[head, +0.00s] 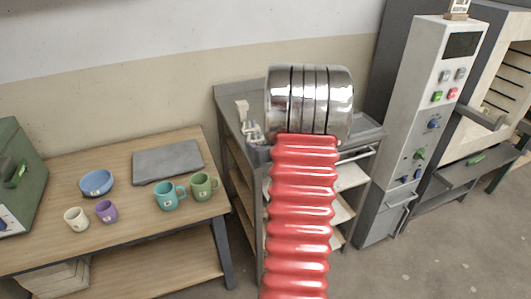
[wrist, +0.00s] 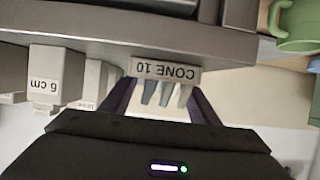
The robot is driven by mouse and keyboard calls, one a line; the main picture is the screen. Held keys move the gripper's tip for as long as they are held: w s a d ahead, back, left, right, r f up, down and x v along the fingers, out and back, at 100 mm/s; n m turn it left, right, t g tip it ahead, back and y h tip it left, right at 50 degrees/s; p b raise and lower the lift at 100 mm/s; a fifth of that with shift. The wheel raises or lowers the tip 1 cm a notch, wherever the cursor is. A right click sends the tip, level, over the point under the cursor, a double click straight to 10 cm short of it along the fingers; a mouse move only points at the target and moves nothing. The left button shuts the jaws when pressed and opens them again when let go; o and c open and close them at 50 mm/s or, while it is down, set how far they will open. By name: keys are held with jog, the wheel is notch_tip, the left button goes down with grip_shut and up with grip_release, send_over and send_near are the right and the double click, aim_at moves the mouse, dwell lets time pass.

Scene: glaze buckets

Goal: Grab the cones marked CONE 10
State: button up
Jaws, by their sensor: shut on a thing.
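The cones marked CONE 10 (wrist: 166,70) show in the wrist view as a small strip with an upside-down label and several pale and grey pointed cones below it. My gripper (wrist: 163,88) is shut on this cone pack, with one dark finger on each side of the cones. The pack sits close against a grey metal edge (wrist: 110,22) in that view; I cannot tell whether they touch. In the head view my red arm and its silver end cover the middle, and my gripper and the pack are hidden.
In the wrist view a block labelled 6 cm (wrist: 42,85) stands left of the pack, with another pale block (wrist: 95,85) between them. The head view shows a grey metal cart (head: 228,98), a wooden table (head: 135,150) with several mugs, and a control cabinet (head: 428,110).

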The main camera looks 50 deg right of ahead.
jog(key=shift+c, duration=0.4)
notch_tip(320, 180, up, 10)
dwell(0.5)
dwell(0.5)
